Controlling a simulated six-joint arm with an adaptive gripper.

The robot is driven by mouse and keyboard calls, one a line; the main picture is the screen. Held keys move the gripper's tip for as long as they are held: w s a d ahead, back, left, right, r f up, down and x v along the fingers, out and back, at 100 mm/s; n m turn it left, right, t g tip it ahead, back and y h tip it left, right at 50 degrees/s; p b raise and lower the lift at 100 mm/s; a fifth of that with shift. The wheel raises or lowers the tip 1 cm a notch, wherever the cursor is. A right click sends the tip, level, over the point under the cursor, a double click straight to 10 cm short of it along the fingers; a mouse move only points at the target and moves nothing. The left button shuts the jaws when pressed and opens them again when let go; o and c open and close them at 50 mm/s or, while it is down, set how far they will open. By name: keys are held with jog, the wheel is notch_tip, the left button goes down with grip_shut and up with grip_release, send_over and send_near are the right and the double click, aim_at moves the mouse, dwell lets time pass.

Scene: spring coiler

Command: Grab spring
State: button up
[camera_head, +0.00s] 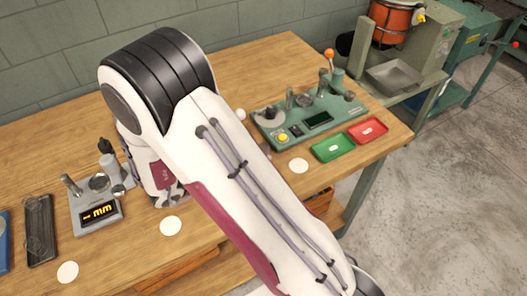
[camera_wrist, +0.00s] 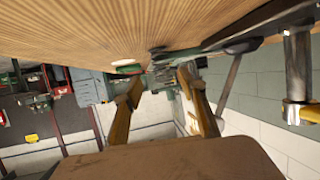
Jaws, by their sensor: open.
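My gripper (camera_wrist: 160,77) shows in the wrist view with its two fingers spread apart and nothing between them. In the head view my arm crosses the middle of the bench and my gripper is not visible. A green coiling machine (camera_head: 309,120) with an orange-knobbed lever stands at the bench's right. It appears small, beyond the fingertips, in the wrist view. I cannot pick out a spring on the machine. Thin wire loops show over a dark tray (camera_head: 40,248) at the left, but I cannot tell whether they are a spring.
A green tray (camera_head: 332,147) and a red tray (camera_head: 367,131) sit by the bench's right edge. A gauge with a display (camera_head: 99,211) stands at the left. White discs lie on the wooden bench (camera_head: 262,60). In the wrist view the bench surface fills the top.

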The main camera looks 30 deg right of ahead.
aim_at(264, 148)
jog(key=x, duration=0.2)
jog(key=shift+w+d+r, duration=0.1)
jog(key=shift+w+d, duration=0.15)
jog(key=shift+d, duration=0.05)
jog(key=shift+x, duration=0.9)
grip_shut()
